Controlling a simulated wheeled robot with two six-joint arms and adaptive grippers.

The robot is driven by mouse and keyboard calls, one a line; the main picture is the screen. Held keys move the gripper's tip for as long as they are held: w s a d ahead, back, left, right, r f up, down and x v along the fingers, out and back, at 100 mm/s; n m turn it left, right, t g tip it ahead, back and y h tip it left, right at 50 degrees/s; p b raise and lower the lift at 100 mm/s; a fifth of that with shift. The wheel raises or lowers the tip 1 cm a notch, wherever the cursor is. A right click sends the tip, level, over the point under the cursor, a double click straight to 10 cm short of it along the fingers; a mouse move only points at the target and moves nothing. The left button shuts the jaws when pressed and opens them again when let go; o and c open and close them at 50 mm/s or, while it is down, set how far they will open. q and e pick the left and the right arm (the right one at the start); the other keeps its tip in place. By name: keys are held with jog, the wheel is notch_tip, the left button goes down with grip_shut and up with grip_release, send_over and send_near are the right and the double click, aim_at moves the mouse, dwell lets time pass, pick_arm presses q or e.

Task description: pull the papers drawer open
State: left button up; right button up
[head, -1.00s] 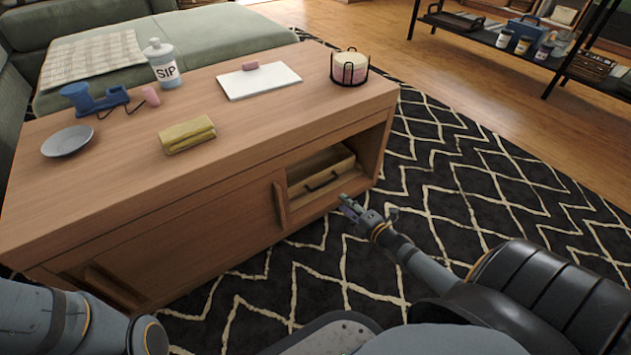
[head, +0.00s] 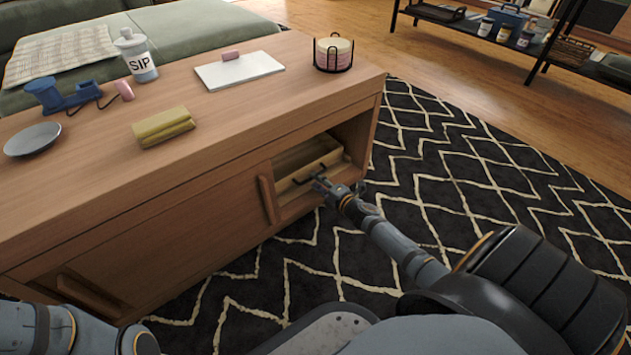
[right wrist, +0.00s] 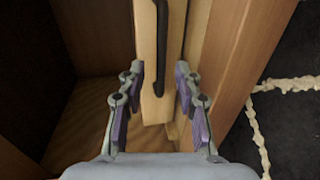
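The papers drawer (head: 303,162) is a light wooden box inside the right-hand opening of the coffee table (head: 215,120). Its dark bar handle (head: 303,176) runs across the front; the right wrist view shows the handle (right wrist: 162,50) on the pale drawer front (right wrist: 147,60). My right gripper (head: 320,184) is at the drawer front near the handle. In the right wrist view its purple-padded fingers (right wrist: 157,98) are spread on either side of the handle's lower end, with a gap to it. My left gripper is out of view; only my left arm shows at the lower left.
A sliding door (head: 190,235) with an upright wooden grip (head: 268,200) borders the opening on the left. The tabletop holds a plate (head: 33,139), a yellow cloth (head: 163,127), a SIP bottle (head: 137,58) and a wire holder (head: 333,54). The patterned rug (head: 450,190) is clear on the right.

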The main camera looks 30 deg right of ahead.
jog(key=shift+w+a+f, duration=0.1)
jog(key=shift+w+f, duration=0.1)
jog(key=shift+w, duration=0.45)
grip_shut()
